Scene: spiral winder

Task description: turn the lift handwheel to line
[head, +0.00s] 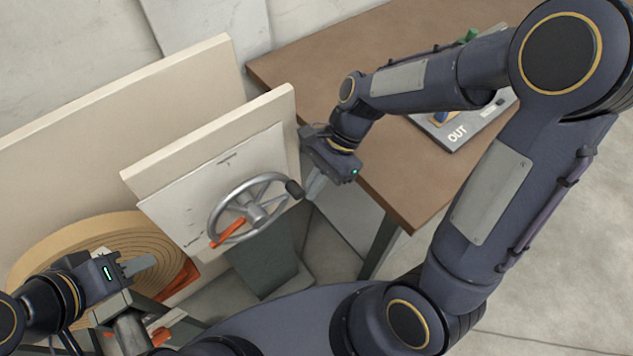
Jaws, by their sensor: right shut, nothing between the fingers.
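The lift handwheel (252,208) is a grey metal wheel with spokes, standing in front of a white plate (180,207). A dark knob (294,189) sits on its rim at the upper right. An orange pointer (228,233) runs from near the hub to the lower left of the rim. The plate bears small dark marks near its top and lower left, too small to read. My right gripper (316,186) is shut and empty, just right of the knob, and seems apart from it. My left gripper (143,264) is at the lower left, away from the wheel; its finger gap cannot be made out.
A spiral-wound tan roll (95,232) lies behind my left gripper. Cream boards (120,120) stand behind the wheel. Floor (560,250) is clear at the right.

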